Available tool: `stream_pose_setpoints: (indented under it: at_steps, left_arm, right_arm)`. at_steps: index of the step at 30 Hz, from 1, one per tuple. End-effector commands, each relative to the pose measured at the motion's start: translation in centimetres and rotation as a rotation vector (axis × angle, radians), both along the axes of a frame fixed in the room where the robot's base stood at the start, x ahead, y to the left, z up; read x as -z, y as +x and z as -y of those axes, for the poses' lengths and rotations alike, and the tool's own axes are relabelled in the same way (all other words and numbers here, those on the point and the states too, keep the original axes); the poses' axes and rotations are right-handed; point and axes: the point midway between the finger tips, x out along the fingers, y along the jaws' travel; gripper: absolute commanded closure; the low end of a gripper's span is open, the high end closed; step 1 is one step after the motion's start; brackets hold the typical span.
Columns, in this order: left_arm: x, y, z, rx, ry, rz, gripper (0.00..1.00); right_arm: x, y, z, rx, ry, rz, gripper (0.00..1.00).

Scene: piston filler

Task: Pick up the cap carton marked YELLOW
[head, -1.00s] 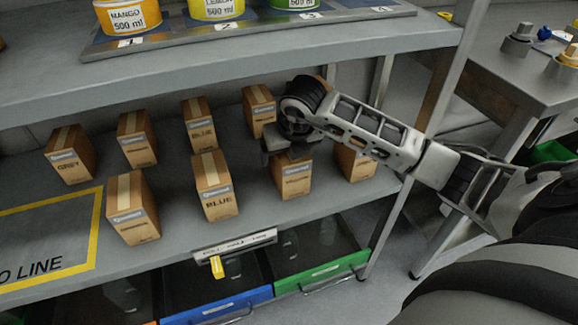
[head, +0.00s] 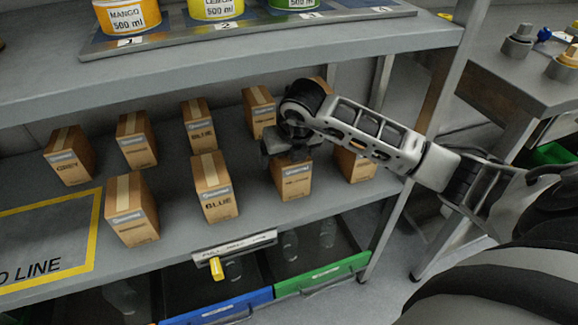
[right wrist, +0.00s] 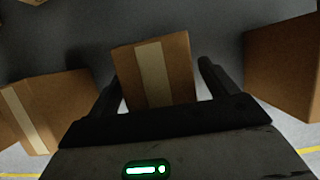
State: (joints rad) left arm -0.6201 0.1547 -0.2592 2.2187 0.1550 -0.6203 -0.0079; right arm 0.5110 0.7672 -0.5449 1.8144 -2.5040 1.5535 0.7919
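A brown carton (head: 292,182) stands upright in the front row of the middle shelf, under my right gripper. Its lettering is too blurred to read for certain; it looks like YELLOW. My right gripper (head: 290,155) is over its top, which it partly hides. In the right wrist view the carton (right wrist: 155,72), with a pale tape strip, lies between the two open fingers of the gripper (right wrist: 160,85). A gap shows on the right side; contact on the left cannot be told. My left gripper is not in view.
A carton marked BLUE (head: 214,188) stands to the left and another carton (head: 354,163) close to the right. Several more cartons share the shelf (head: 180,232). Blue and green bins (head: 322,273) are below.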

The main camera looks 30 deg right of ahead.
Motion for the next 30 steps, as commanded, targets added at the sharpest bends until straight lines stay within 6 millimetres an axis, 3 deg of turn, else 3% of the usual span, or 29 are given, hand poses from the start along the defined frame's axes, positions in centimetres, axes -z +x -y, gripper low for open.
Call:
stream_pose_setpoints:
  at_steps: [1, 5, 6, 17, 26, 30]
  left_arm:
    - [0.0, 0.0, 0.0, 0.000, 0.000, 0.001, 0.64]
    - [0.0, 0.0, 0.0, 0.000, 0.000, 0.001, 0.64]
    - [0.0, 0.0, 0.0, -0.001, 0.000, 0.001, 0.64]
    - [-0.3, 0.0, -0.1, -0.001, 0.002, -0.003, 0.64]
    - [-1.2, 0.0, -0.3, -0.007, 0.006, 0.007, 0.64]
    - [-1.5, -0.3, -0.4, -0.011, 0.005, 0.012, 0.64]
  right_arm:
    - [0.0, 0.0, 0.0, 0.000, 0.000, 0.000, 0.26]
    - [0.0, 0.0, 0.0, 0.000, 0.000, 0.000, 0.62]
    - [0.0, 0.0, 0.0, 0.000, 0.000, 0.000, 0.67]
    - [-0.5, 0.0, 0.0, 0.001, 0.000, 0.002, 0.67]
    - [-4.2, 0.1, 0.1, 0.000, -0.001, 0.006, 0.67]
    - [-4.0, -2.7, -0.6, -0.004, -0.004, -0.001, 0.67]
